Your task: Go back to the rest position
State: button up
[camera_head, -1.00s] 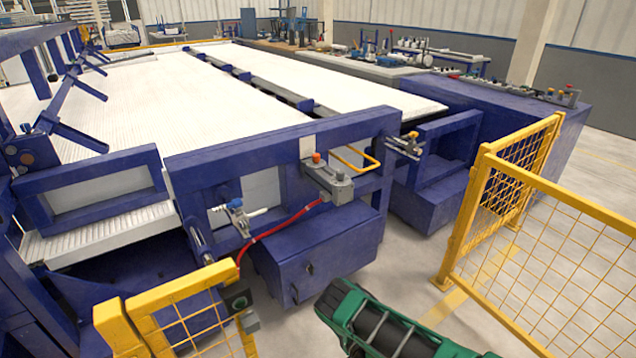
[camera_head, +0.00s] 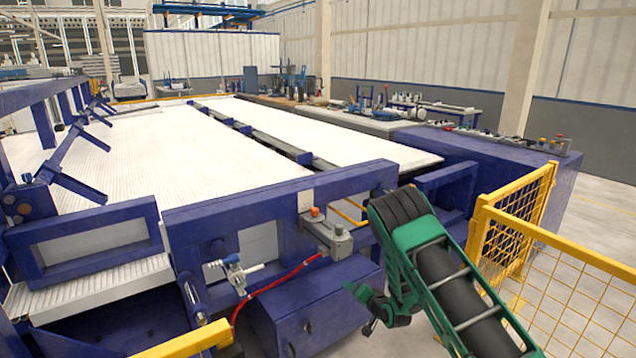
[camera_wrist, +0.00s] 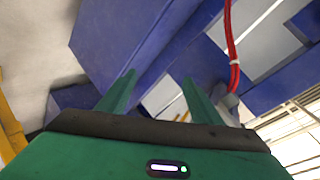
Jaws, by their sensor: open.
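My gripper (camera_head: 357,308) shows in the head view at the end of my green and black arm, in front of the blue machine. In the wrist view its two green fingers (camera_wrist: 158,78) stand apart with nothing between them, so it is open and empty. No pipe shows in or near the gripper. The blue machine (camera_head: 270,195) with its white ribbed bed (camera_head: 190,150) lies behind the gripper. The blue box at the machine's front (camera_head: 315,310) is partly hidden by my arm.
A yellow mesh fence (camera_head: 570,260) stands to the right of my arm, and a yellow rail (camera_head: 190,340) is at the bottom left. A red hose (camera_head: 275,287) hangs from a grey control box (camera_head: 328,236) on the machine's front. Bare floor lies right of the fence.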

jog(key=s+d+r+g+h, duration=0.1)
jog(key=s+d+r+h, duration=0.1)
jog(key=d+r, duration=0.55)
jog(key=s+d+r+g+h, duration=0.1)
jog(key=s+d+r+g, duration=0.15)
jog(key=d+r, duration=0.5)
jog(key=s+d+r+g+h, duration=0.2)
jog(key=s+d+r, duration=0.75)
jog(key=s, duration=0.35)
jog(key=s+d+r+g, duration=0.1)
jog(key=s+d+r, duration=0.15)
jog(key=s, duration=0.65)
jog(key=s+d+r+g, duration=0.2)
jog(key=s+r, duration=0.2)
jog(key=s, duration=0.5)
jog(key=s+a+r+g, duration=0.1)
jog(key=s+r+g, duration=0.2)
jog(key=s, duration=1.9)
jog(key=shift+a+r+y, duration=0.15)
jog(key=shift+r+y, duration=0.05)
jog(key=shift+y, duration=0.1)
